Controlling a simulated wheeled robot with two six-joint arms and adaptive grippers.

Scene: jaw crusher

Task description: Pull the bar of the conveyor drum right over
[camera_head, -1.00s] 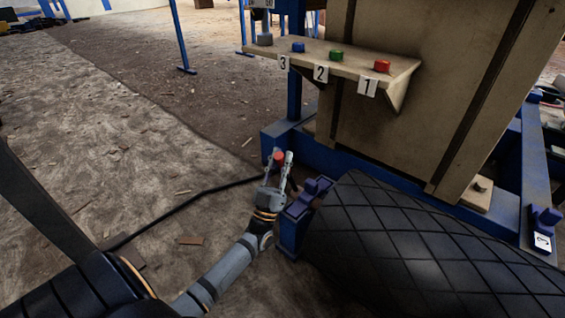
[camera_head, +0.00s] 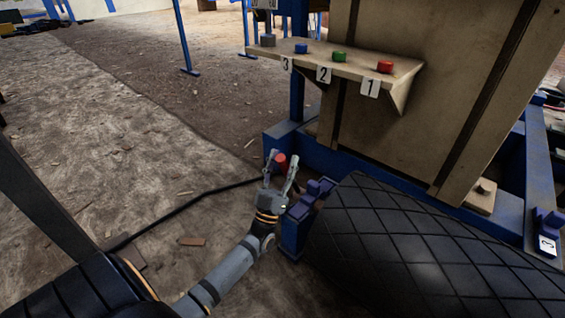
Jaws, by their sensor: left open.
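The conveyor drum (camera_head: 400,235) is a large black roller with a diamond pattern at the lower right. A small red piece (camera_head: 281,162), perhaps the end of its bar, shows at the blue frame by the drum's left end. My left gripper (camera_head: 282,161) is open, its two fingers pointing up and away on either side of the red piece in the picture. I cannot tell whether they touch it or how far behind them it is. The rest of the bar is not clear to me. My right gripper is not in view.
A blue frame (camera_head: 292,231) with a purple-blue block stands close right of my gripper. A wooden shelf (camera_head: 345,66) with red, green and blue buttons and number tags juts out above. A black cable (camera_head: 190,205) lies on the floor. The floor at left is mostly clear.

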